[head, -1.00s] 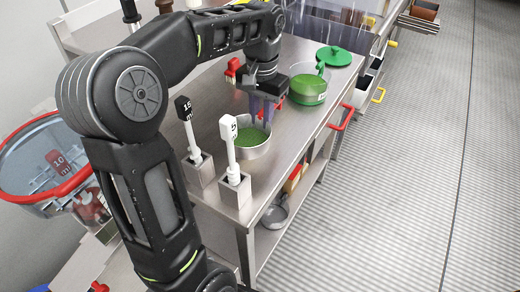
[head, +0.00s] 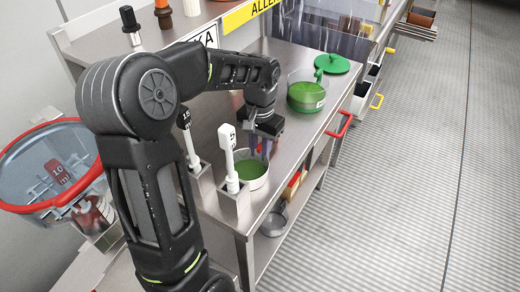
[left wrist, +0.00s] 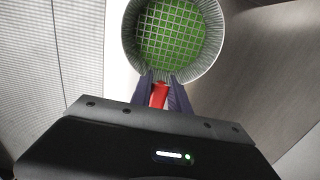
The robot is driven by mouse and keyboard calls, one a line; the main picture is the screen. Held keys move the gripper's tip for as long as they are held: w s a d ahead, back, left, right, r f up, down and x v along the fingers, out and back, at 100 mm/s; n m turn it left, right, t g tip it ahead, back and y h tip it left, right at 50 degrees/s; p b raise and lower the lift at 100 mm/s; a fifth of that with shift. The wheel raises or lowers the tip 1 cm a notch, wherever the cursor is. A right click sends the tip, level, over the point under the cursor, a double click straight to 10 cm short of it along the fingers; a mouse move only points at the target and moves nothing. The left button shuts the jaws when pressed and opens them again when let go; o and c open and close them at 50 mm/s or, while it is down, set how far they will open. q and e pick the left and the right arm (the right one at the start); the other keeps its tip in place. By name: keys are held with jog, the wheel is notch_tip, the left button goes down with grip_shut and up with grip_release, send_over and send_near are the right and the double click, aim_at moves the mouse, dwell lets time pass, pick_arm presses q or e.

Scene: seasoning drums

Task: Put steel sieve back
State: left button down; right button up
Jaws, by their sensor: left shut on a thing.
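The steel sieve (head: 251,184) is a round, pale metal ring with a mesh; green shows inside it or through the mesh. In the left wrist view the sieve (left wrist: 132,48) is just beyond the fingers, its grid facing the camera. My left gripper (head: 259,150) is shut on the sieve's red handle (left wrist: 159,96), between its purple fingers. The sieve is near the front edge of the steel table (head: 290,145), right beside the white 5 ml scoop (head: 228,160). I cannot tell how high it is above the table. My right gripper is not in view.
The black 15 ml scoop (head: 185,130) and white scoop stand in steel holders. A clear tub with green contents (head: 306,96) and a green lid (head: 331,64) are farther back. A red-rimmed clear drum (head: 40,165) is at left. Red handles (head: 338,127) jut from the table's edge.

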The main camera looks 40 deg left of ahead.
aim_at(260, 148)
pick_arm(q)
jog(key=shift+f, duration=0.15)
jog(key=c, duration=1.3)
grip_release()
jog(key=shift+o, duration=0.2)
notch_tip(260, 148, up, 12)
jog(key=shift+r, duration=0.2)
jog(key=shift+w, duration=0.1)
